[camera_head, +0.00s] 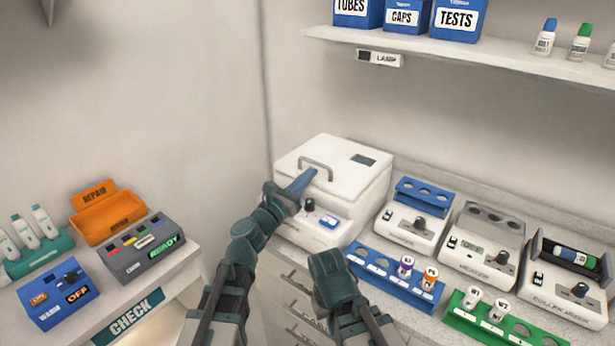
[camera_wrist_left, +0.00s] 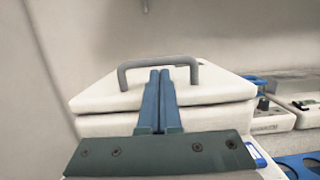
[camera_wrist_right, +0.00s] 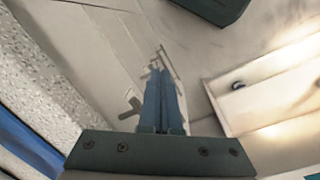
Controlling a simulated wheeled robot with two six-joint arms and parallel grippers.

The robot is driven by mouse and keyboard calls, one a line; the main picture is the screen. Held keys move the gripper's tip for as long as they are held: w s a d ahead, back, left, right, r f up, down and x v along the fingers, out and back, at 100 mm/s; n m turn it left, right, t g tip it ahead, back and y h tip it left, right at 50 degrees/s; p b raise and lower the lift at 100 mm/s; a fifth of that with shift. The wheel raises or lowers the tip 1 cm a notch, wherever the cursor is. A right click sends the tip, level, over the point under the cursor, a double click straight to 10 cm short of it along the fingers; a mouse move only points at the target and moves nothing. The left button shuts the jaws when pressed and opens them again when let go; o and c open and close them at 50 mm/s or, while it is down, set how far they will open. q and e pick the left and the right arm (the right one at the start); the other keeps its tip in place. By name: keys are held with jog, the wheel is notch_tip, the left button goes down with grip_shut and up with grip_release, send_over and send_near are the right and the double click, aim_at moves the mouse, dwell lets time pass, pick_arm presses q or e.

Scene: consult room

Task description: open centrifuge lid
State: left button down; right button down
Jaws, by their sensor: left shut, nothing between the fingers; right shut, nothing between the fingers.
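The white centrifuge (camera_head: 350,196) stands in the back corner of the counter. Its flat lid (camera_head: 340,157) is down, with a grey arched handle (camera_head: 316,163) on top; a thin seam shows below the lid in the left wrist view. My left gripper (camera_head: 313,173) is shut and empty, its blue fingers over the lid's front. In the left wrist view the fingertips (camera_wrist_left: 160,72) overlap the handle (camera_wrist_left: 150,63); I cannot tell whether they touch. My right gripper is low in front of the counter; its shut, empty fingertips (camera_wrist_right: 160,75) show in the right wrist view.
A blue rack (camera_head: 395,283) with capped tubes and a green rack (camera_head: 490,325) stand in front of several small devices. An orange repair bin (camera_head: 108,215) is on the left table. A shelf (camera_head: 480,55) hangs above. Drawers (camera_head: 295,290) are below the centrifuge.

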pick_arm(q)
jog(key=r+g+p, duration=0.1)
jog(key=r+p, duration=0.1)
jog(key=p, duration=0.2)
jog(key=w+r+y+p, duration=0.1)
jog(key=r+p, duration=0.2)
jog(key=p, duration=0.1)
jog(key=d+r+g+p, duration=0.1)
jog(key=r+p, duration=0.1)
jog(key=p, duration=0.2)
jog(key=shift+w+r+g+p, duration=0.25)
jog(key=shift+r+g+p, duration=0.05)
jog(key=shift+p, duration=0.05)
jog(key=w+d+r+p, duration=0.9)
jog(key=w+r+p, duration=0.3)
jog(key=r+p, duration=0.1)
jog(key=shift+w+d+r+y+p, duration=0.2)
jog(key=shift+w+y+p, duration=0.1)
jog(key=shift+w+p, duration=0.15)
jog(key=shift+s, duration=0.1)
jog(key=s+a+r+p, duration=0.5)
jog(key=s, duration=0.2)
jog(key=shift+r, duration=0.15)
